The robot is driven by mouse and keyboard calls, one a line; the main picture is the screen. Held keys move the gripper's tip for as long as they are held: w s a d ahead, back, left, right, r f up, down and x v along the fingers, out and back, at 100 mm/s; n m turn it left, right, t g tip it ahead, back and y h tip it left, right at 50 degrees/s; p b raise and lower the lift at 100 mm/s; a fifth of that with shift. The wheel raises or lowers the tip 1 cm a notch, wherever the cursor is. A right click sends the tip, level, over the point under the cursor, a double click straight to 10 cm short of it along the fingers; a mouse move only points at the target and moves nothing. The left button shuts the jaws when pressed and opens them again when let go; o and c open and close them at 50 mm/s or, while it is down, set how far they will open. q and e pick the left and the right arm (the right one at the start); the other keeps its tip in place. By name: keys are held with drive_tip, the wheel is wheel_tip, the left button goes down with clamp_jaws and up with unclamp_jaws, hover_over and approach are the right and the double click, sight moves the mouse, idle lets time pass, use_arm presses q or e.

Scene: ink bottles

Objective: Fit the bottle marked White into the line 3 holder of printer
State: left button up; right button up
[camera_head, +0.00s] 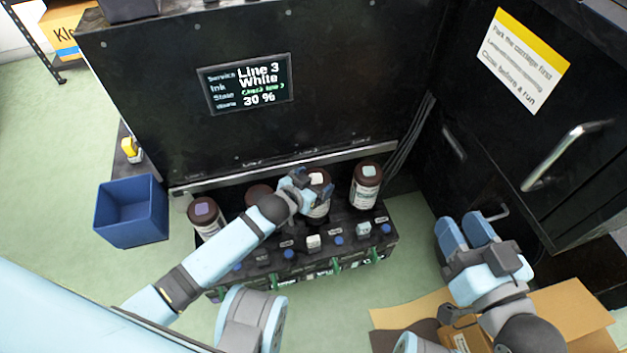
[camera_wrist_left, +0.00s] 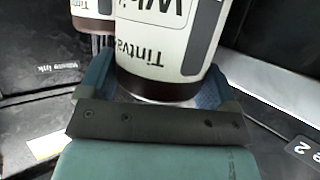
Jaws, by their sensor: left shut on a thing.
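The bottle marked White, brown with a pale label (camera_head: 317,208), stands in the ink rack (camera_head: 375,240) below the printer's front. In the left wrist view its label (camera_wrist_left: 165,45) appears upside down, with "Tintva" and "Wh" readable. My left gripper (camera_head: 312,187) is shut on this bottle; its blue fingers lie on both sides of it in the left wrist view (camera_wrist_left: 160,92). Whether the bottle's base is fully seated is hidden. The printer screen (camera_head: 245,84) reads Line 3, White, 30 %. My right gripper (camera_head: 464,231) is empty and looks open, apart from the rack.
Other brown bottles stand at the rack's left end (camera_head: 206,214), behind my left arm (camera_head: 258,194), and at the right end (camera_head: 366,187). A blue bin (camera_head: 132,212) is at the left. A black cabinet (camera_head: 500,130) stands right; an open cardboard box (camera_head: 570,310) lies below.

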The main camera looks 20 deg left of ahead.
use_arm(q)
drive_tip(key=shift+f, duration=0.3)
use_arm(e)
drive_tip(key=shift+f, duration=0.15)
use_arm(q)
drive_tip(key=shift+d+f, duration=0.1)
drive_tip(key=shift+f, duration=0.15)
